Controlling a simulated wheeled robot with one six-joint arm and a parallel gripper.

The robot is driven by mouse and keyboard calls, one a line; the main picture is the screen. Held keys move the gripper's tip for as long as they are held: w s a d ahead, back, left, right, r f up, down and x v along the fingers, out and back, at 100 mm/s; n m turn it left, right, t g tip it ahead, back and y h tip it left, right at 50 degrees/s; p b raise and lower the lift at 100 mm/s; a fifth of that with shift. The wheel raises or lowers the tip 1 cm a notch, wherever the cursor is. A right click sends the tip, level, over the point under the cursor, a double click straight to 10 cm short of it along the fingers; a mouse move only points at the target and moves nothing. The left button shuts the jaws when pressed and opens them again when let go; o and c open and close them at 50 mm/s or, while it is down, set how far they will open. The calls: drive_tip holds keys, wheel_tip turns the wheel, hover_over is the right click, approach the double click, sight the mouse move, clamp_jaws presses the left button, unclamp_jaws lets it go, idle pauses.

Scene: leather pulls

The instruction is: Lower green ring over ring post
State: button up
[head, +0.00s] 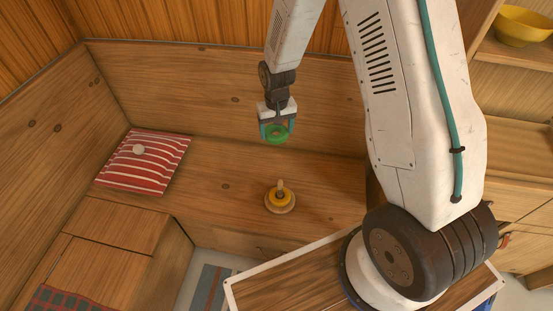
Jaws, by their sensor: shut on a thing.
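The green ring (277,138) hangs between the fingers of my gripper (276,132) in the head view. My gripper points down and is shut on the ring. The ring post (280,186) stands upright on a wooden bench, with a round wooden base and a yellow ring (280,198) around it. In the picture, the green ring is above the post, slightly to the left, and apart from it. The exact height and depth between them cannot be told from this one view.
A red striped cushion (146,162) with a small pale round thing (138,149) on it lies at the left of the bench (225,185). A yellow bowl (524,24) sits on a shelf at the upper right. The bench around the post is clear.

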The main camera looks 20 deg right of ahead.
sight(279, 190)
drive_tip(key=s+a+f+m, duration=0.1)
drive_tip(key=s+f+m, duration=0.1)
drive_tip(key=s+f, duration=0.1)
drive_tip(key=s+f+m, duration=0.3)
drive_tip(key=s+a+f+m, duration=0.1)
drive_tip(key=s+f+m, duration=0.1)
drive_tip(key=s+f, duration=0.1)
drive_tip(key=shift+a+f+m, duration=0.25)
drive_tip(key=shift+a+m, duration=0.05)
drive_tip(key=shift+f, duration=4.7)
drive_tip(key=shift+f, duration=0.1)
drive_tip(key=shift+f, duration=1.4)
drive_tip(key=o, duration=1)
drive_tip(key=shift+o, duration=0.2)
drive_tip(key=shift+r, duration=3.95)
drive_tip(key=shift+s, duration=0.1)
